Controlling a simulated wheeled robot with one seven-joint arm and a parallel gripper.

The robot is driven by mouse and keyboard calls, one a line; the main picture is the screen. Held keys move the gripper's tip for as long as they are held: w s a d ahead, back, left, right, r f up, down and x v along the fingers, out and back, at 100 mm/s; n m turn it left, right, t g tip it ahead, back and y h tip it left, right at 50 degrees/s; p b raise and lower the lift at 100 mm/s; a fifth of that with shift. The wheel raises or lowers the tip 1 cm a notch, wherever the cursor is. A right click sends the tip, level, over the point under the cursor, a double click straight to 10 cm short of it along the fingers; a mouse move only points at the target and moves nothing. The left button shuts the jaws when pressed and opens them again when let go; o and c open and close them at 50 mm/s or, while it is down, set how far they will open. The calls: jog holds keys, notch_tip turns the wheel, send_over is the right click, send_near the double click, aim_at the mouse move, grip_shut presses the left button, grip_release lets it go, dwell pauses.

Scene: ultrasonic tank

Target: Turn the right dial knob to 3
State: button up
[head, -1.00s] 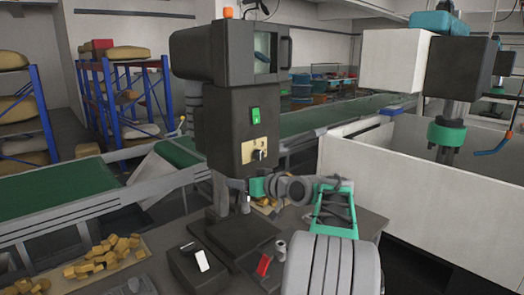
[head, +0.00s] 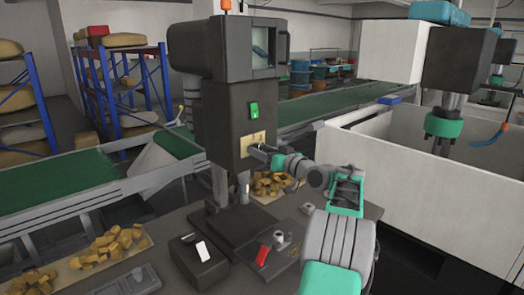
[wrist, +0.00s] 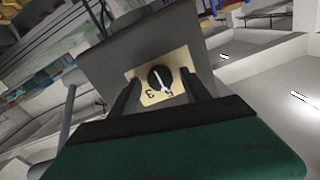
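The dial knob (wrist: 160,78) is round and black with a white pointer line, on a cream plate (wrist: 148,99) that shows upside down in the wrist view. A "3" is readable on the plate, left of a second mark that looks like a 5; the pointer's lower end lies near that second mark. My gripper (wrist: 161,80) is open, one finger on each side of the knob; contact cannot be told. In the head view my gripper (head: 264,151) is at the plate (head: 250,142) on the dark machine (head: 228,115) and hides the knob. Only one dial is visible.
A green switch (head: 254,109) sits above the plate. Below are a black box with a white rocker (head: 198,256), a red switch (head: 262,255) and trays of yellowish pieces (head: 107,247). A white-walled tank (head: 410,185) stands to the right.

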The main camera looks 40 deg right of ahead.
grip_shut()
dwell(0.4)
jog(key=shift+m, duration=0.4)
jog(key=shift+m+p, duration=1.4)
jog(key=shift+m, duration=2.5)
jog(key=shift+o, duration=0.3)
grip_release()
jog(key=shift+s+d+f, duration=0.1)
